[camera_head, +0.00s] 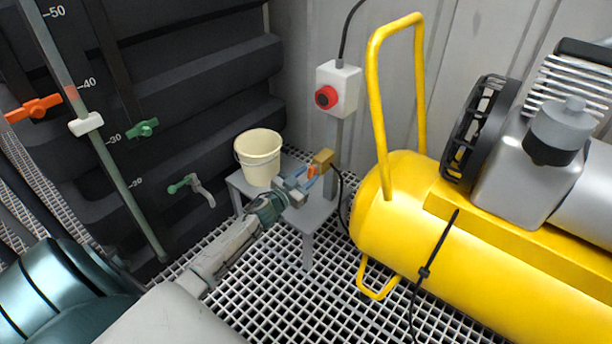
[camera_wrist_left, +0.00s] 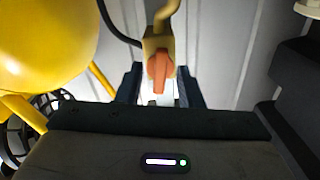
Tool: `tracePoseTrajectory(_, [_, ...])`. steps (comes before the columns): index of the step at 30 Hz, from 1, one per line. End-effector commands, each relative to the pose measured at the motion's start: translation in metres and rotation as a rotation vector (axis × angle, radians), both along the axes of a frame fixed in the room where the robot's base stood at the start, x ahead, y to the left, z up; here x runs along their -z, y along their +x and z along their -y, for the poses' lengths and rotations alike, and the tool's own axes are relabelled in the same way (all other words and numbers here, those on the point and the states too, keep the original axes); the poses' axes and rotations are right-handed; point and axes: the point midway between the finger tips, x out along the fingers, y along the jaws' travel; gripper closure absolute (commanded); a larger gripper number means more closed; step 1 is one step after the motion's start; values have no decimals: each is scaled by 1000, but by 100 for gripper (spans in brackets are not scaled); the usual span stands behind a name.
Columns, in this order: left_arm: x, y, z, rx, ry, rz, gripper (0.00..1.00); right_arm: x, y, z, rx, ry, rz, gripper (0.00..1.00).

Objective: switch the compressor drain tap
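The compressor drain tap is a small brass block (camera_head: 323,158) with an orange handle (camera_head: 312,171), above the grey stand beside the yellow compressor (camera_head: 480,240). In the left wrist view the brass body (camera_wrist_left: 158,42) and the orange handle (camera_wrist_left: 160,72) show at the centre. My left gripper (camera_head: 299,184) is at the handle; in the left wrist view its two dark fingers (camera_wrist_left: 160,90) stand apart, one on each side of the handle's lower end, with gaps visible. Whether either finger touches the handle cannot be told. My right gripper is not in view.
A cream bucket (camera_head: 259,158) stands on the grey stand (camera_head: 316,213), left of my gripper. A switch box with a red knob (camera_head: 338,88) is on the post behind. A black hose (camera_head: 344,205) hangs close by. Green (camera_head: 143,129) and orange (camera_head: 34,109) valves are at left.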

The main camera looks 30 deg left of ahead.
Motion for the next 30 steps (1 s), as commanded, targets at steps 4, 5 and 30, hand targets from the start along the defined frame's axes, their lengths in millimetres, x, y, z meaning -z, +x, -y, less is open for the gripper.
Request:
tracePoseTrajectory(4, [0,0,0,0,0,0,66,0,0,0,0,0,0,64])
tracePoseTrajectory(5, [0,0,0,0,0,0,68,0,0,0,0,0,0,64])
tracePoseTrajectory(30, [0,0,0,-1,215,16,100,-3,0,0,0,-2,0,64])
